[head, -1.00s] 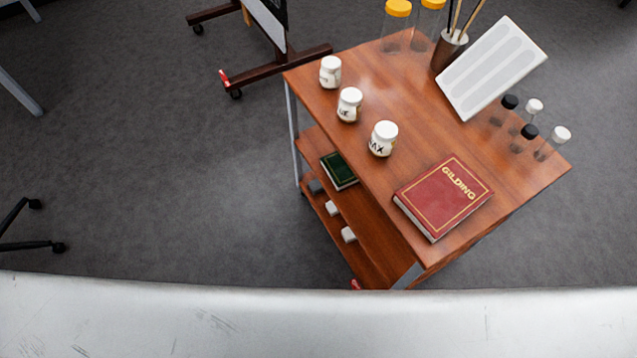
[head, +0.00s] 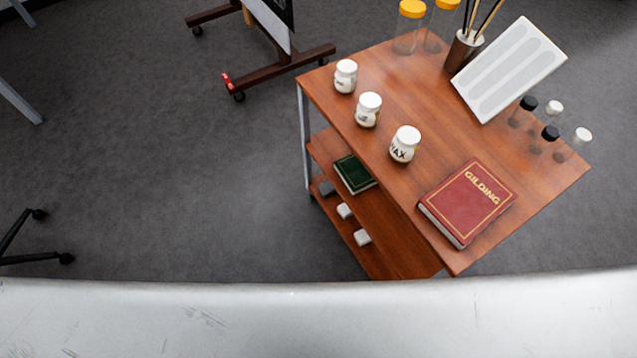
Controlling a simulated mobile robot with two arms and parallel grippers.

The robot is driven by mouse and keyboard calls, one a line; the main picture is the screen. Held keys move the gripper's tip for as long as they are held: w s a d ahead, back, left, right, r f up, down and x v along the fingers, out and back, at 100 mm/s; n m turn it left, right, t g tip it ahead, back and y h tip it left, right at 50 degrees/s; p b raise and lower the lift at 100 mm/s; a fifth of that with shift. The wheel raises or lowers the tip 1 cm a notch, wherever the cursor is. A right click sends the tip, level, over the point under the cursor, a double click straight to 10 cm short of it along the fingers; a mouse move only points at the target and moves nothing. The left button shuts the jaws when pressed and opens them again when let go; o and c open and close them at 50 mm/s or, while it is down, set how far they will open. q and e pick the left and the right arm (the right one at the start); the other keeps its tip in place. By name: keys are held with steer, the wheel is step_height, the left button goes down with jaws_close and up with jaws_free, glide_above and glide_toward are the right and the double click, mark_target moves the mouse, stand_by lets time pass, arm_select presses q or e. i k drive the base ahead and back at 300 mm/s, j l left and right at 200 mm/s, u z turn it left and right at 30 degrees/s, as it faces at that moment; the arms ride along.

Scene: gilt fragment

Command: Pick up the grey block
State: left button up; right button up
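A small grey block (head: 327,188) lies on the lower shelf of the wooden cart, near its left edge, partly under the shelf above. Two small white blocks, one (head: 344,211) and another (head: 362,237), lie on the same shelf, nearer to me. Neither of my grippers shows in the head view.
The wooden cart (head: 440,120) carries a red book (head: 468,203), several white-lidded jars, a palette-like white board (head: 509,70), a brush cup (head: 463,50) and glass vials. A green book (head: 354,173) lies on a middle shelf. A pale surface (head: 300,320) fills the bottom.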

mark_target(326, 189)
steer(key=i+j+z, duration=0.25)
steer(key=j, duration=0.25)
steer(key=j+z, duration=0.3)
steer(key=j, duration=0.2)
steer(key=j+z, duration=0.25)
steer(key=j, duration=0.3)
steer(key=z, duration=0.55)
